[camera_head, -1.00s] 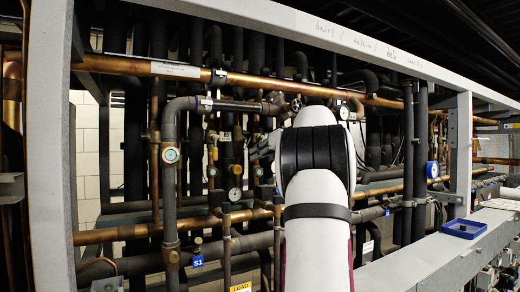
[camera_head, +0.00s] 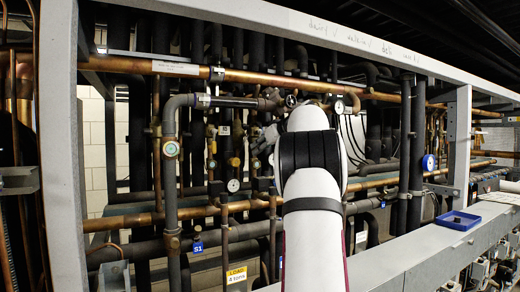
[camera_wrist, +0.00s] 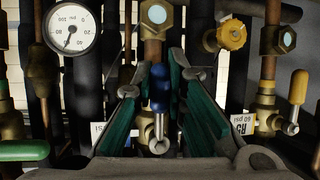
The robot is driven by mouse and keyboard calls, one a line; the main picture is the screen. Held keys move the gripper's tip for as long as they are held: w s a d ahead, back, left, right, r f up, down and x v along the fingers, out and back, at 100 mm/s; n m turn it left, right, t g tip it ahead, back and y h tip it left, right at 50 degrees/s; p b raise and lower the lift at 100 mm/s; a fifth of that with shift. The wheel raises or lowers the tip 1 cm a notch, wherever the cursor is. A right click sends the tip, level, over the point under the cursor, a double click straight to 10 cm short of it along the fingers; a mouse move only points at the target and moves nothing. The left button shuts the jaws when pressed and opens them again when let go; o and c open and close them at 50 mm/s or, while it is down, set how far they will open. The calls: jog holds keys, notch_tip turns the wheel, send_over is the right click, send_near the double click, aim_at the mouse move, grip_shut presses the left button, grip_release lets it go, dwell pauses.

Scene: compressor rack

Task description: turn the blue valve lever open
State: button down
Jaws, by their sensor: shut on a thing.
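The blue valve lever (camera_wrist: 160,88) is in the middle of the wrist view, in line with a copper pipe. A metal ball-shaped end (camera_wrist: 159,144) shows just below it. My gripper (camera_wrist: 161,84) has its two green-padded fingers on either side of the blue lever and is shut on it. The exact contact with the pads is hard to see in the dark. In the head view my white arm with black bands covers the lever, and the gripper is mostly hidden behind it.
A pressure gauge (camera_wrist: 71,29), a yellow knob (camera_wrist: 231,35), a yellow-handled valve (camera_wrist: 296,92) and a green handle (camera_wrist: 24,150) surround the gripper. Copper pipes (camera_head: 250,78) cross the rack. A blue tray (camera_head: 458,220) sits on the ledge at right.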

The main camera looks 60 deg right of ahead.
jog(key=c, duration=1.6)
grip_release()
jog(key=s+a, duration=0.1)
jog(key=s, duration=0.4)
jog(key=s+a+r, duration=0.1)
jog(key=s+a, duration=0.1)
jog(key=s, duration=0.3)
jog(key=s+a+r, duration=0.1)
jog(key=s+a, duration=0.1)
jog(key=s, duration=0.3)
jog(key=shift+s, duration=0.4)
